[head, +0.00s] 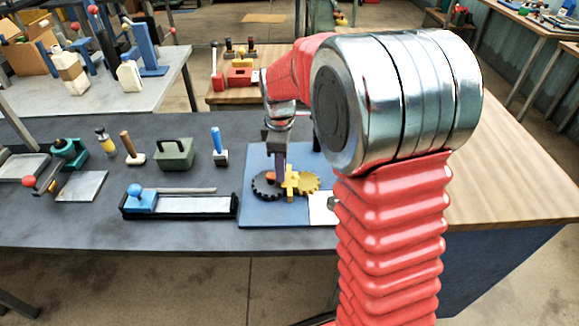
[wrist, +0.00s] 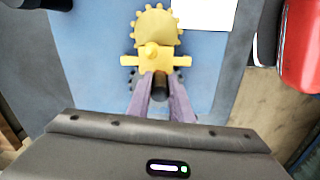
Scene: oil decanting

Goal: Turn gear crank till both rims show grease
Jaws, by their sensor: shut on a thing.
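The gear set stands on a blue board (head: 258,211) on the dark bench. A dark gear (head: 264,188) is on the left and a yellow gear (head: 308,181) on the right, with a yellow bracket (head: 291,184) between them. The wrist view shows the yellow gear (wrist: 157,24) at the top and the bracket (wrist: 130,61) below it. My gripper (wrist: 158,78) is shut on the crank handle, seen as a dark piece between its fingers. The fingers hide much of the dark gear and crank. I cannot tell whether grease is on either rim.
A white card (head: 322,208) lies on the board's right, partly behind my arm. A black tray with a blue-knobbed block (head: 141,199) lies left of the board. A blue-handled brush (head: 218,147) and a green box (head: 174,153) stand behind it.

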